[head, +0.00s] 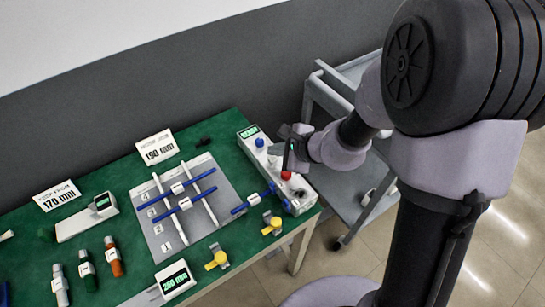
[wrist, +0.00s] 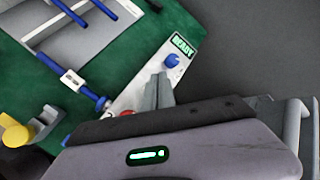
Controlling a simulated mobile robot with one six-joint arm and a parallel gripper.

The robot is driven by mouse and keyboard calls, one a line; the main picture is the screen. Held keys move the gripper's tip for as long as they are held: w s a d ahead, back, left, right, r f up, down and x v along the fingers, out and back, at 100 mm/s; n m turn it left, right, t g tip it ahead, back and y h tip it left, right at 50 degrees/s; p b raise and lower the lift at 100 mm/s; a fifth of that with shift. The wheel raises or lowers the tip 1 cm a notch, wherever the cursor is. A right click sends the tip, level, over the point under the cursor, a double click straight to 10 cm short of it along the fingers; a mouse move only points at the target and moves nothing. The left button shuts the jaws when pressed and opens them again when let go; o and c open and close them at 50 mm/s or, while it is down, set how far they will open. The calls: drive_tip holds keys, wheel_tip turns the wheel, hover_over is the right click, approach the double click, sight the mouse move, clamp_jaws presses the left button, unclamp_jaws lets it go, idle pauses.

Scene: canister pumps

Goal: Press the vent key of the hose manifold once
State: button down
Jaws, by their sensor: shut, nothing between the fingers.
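The hose manifold (head: 276,178) is a long pale box at the right end of the green table. Its display (head: 248,132) reads READY. A blue round key (head: 260,142) is near that display and a red one (head: 286,176) is farther along; I cannot read which is marked vent. In the wrist view the blue key (wrist: 172,60) and part of the red key (wrist: 127,113) show beside my fingers. My gripper (head: 285,150) is shut and empty, over the manifold's right side between the two keys. In the wrist view its grey fingers (wrist: 158,88) hide part of the box.
A frame with blue and white rods (head: 188,200) stands left of the manifold. Yellow valves (head: 271,223) sit at the table's front edge. A grey cart (head: 345,195) stands right of the table. Several bottles (head: 87,270) and signs are at the left.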

sight(275, 159)
drive_tip(key=shift+f+b, duration=0.4)
drive_tip(key=shift+f+b, duration=0.45)
drive_tip(key=shift+b, duration=0.15)
idle(0.6)
drive_tip(key=shift+r, duration=0.15)
drive_tip(key=shift+r+p, duration=0.6)
drive_tip(key=shift+r, duration=0.2)
wheel_tip(275, 159, up, 5)
drive_tip(key=p, duration=0.4)
idle(0.5)
